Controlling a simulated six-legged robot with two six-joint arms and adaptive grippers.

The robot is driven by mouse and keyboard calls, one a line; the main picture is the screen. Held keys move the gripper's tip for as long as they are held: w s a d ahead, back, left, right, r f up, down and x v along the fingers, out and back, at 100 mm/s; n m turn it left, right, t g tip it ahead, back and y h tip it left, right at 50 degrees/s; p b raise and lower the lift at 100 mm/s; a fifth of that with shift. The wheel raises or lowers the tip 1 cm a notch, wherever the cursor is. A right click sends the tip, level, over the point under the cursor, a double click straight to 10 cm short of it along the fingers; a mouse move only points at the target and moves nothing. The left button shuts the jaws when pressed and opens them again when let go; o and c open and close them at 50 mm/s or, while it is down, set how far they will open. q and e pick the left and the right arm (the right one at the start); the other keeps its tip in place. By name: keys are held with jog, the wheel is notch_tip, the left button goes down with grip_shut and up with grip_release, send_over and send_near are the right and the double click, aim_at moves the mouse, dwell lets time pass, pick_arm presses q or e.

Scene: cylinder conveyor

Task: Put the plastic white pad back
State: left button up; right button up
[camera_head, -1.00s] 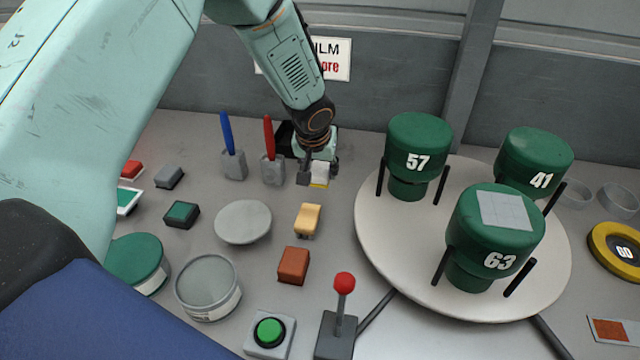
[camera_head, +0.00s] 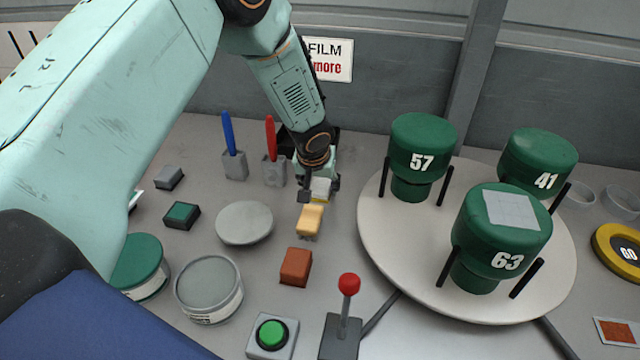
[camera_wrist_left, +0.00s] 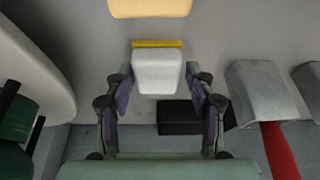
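The plastic white pad (camera_head: 320,188) has a yellow edge. It is between the fingertips of my left gripper (camera_head: 320,191), near the back middle of the table. In the left wrist view, the white pad (camera_wrist_left: 158,72) fills the space between the two fingers of the left gripper (camera_wrist_left: 160,78), with its yellow strip on the far side. The gripper looks shut on it. Whether the pad touches the table cannot be told. A tan block (camera_head: 310,220) lies just in front of the pad. My right gripper is not in view.
A black block (camera_wrist_left: 190,117) lies by the gripper. Grey holders with a blue pen (camera_head: 228,132) and a red pen (camera_head: 270,138) stand to the left. A grey disc (camera_head: 245,222) and brown block (camera_head: 296,267) lie nearer. A round turntable (camera_head: 400,268) bears green cylinders on the right.

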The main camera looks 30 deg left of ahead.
pick_arm(q)
jog(key=shift+o, duration=0.7)
jog(key=shift+w+d, duration=0.2)
jog(key=shift+d, duration=0.1)
jog(key=shift+s+a+r, duration=0.1)
jog(key=shift+a+r, duration=0.1)
jog(key=v, duration=1.2)
jog(key=shift+p, duration=0.45)
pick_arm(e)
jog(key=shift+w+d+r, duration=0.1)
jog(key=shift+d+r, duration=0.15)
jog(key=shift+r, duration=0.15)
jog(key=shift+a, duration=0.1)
pick_arm(q)
jog(key=shift+d+f, duration=0.1)
